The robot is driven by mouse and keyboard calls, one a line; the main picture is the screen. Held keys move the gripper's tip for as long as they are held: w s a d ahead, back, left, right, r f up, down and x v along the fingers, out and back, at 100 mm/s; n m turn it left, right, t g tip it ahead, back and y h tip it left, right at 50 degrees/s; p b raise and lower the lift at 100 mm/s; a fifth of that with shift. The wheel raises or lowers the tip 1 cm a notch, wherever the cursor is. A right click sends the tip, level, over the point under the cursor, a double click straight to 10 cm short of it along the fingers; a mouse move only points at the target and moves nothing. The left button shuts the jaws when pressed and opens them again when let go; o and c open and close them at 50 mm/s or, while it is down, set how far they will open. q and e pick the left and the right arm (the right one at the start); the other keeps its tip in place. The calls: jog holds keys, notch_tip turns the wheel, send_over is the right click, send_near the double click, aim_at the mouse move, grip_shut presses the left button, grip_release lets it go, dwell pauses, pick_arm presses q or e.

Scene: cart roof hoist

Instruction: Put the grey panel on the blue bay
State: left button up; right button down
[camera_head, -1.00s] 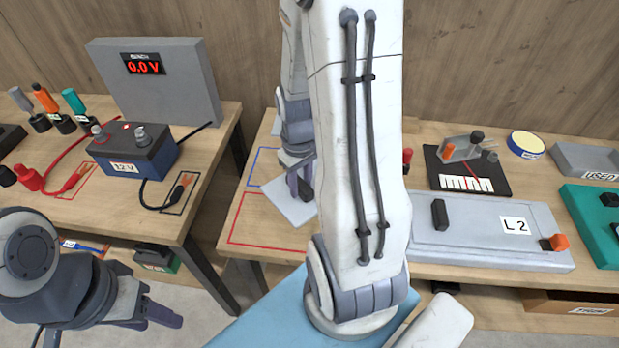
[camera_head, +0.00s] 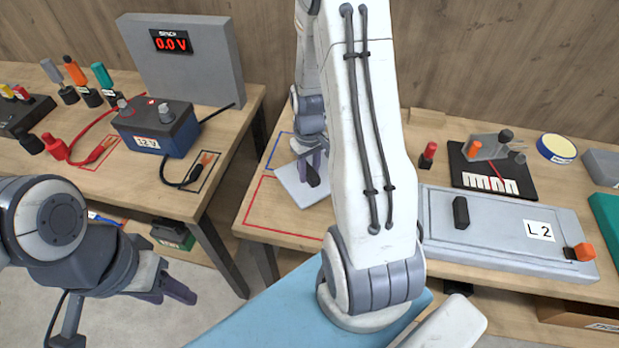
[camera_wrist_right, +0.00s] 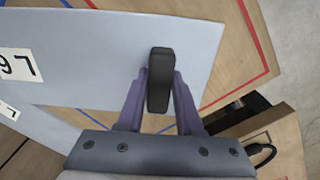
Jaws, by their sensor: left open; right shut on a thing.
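The grey panel (camera_head: 298,187) is pale and flat, partly hidden behind my right arm in the head view. In the right wrist view the panel (camera_wrist_right: 95,60) fills the upper left, with a partly cut label. My right gripper (camera_wrist_right: 159,85) is shut on its black handle (camera_wrist_right: 160,65). In the head view, the right gripper (camera_head: 314,165) is over the panel. The blue bay (camera_head: 277,147) is a blue outline at the table's back; the panel overlaps its near side. I cannot tell whether the panel touches the table. My left gripper (camera_head: 172,290) is open and empty at lower left.
A red outline (camera_head: 258,200) lies in front of the blue bay. A grey L 2 panel (camera_head: 490,225) lies to the right. A 12 V battery (camera_head: 160,127) and a meter (camera_head: 190,65) stand on the left table. A gap separates the tables.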

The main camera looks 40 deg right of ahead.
jog(key=shift+f+p, duration=0.3)
jog(key=shift+f, duration=1.65)
jog(key=shift+f, duration=0.15)
jog(key=c, duration=0.6)
grip_release()
notch_tip(320, 180, up, 11)
jog(key=shift+f+b, duration=0.1)
jog(key=shift+b, duration=0.5)
jog(key=shift+a+r, duration=0.1)
jog(key=shift+r, duration=0.7)
